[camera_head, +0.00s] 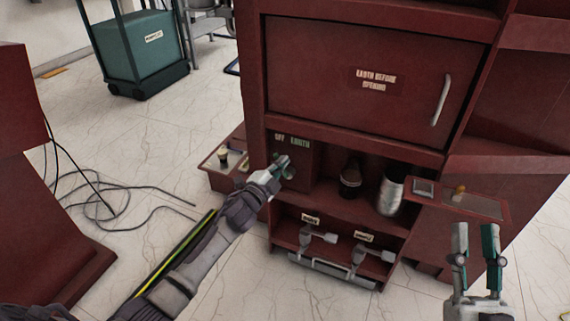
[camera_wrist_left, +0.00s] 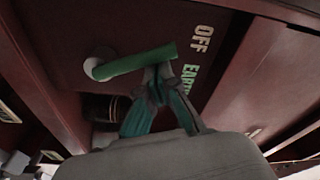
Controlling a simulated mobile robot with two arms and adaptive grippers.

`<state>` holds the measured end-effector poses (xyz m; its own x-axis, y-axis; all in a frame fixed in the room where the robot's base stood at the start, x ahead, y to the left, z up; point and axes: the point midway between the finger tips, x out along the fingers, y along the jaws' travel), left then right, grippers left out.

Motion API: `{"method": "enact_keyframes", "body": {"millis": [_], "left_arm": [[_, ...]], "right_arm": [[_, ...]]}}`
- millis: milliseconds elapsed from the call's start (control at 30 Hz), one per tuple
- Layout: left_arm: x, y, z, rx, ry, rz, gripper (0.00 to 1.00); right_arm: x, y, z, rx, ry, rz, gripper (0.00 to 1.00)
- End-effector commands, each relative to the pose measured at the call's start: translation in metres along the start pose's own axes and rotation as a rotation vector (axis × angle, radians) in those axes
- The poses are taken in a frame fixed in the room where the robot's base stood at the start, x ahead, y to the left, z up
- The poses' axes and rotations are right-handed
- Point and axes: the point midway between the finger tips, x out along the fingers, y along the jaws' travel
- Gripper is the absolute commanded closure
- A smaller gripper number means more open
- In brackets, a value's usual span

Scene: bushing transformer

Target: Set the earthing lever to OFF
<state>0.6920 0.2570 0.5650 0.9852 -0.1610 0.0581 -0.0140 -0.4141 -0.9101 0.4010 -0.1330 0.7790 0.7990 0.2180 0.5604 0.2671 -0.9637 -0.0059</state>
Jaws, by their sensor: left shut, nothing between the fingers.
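The earthing lever (camera_wrist_left: 135,62) is a green bar on a pale round hub, on a dark red panel marked OFF and EARTH. In the left wrist view it extends from the hub toward the labels, its end roughly level with the gap between them. My left gripper (camera_wrist_left: 160,74) is shut and empty, its fingertips right at the lever near its free end; I cannot tell if they touch. In the head view my left gripper (camera_head: 280,168) is below the labels and hides most of the lever. My right gripper (camera_head: 475,228) is open and empty, at the lower right.
The red cabinet (camera_head: 340,70) has a closed door with a handle (camera_head: 441,100) and an "Earth before opening" sign. A dark bottle (camera_head: 350,180) and a silver cylinder (camera_head: 390,192) stand in the recess. Small side shelves flank it. Cables (camera_head: 110,205) lie on the floor at left.

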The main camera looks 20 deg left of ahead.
Motion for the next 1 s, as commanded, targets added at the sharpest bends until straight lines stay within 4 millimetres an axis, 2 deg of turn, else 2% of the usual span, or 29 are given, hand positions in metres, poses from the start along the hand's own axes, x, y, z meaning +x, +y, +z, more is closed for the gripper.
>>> {"method": "enact_keyframes", "body": {"millis": [233, 867, 1000], "left_arm": [[-0.001, -0.001, 0.003, -0.054, 0.000, -0.008, 1.00], [0.000, -0.003, 0.004, -0.059, -0.002, -0.008, 1.00], [0.003, -0.008, -0.001, -0.060, -0.002, -0.008, 1.00]], "right_arm": [[-0.003, 0.001, 0.006, 0.001, -0.031, 0.003, 0.69], [0.001, 0.002, 0.004, -0.004, -0.036, 0.003, 0.69], [-0.001, 0.005, 0.022, -0.011, -0.156, 0.009, 0.69]]}}
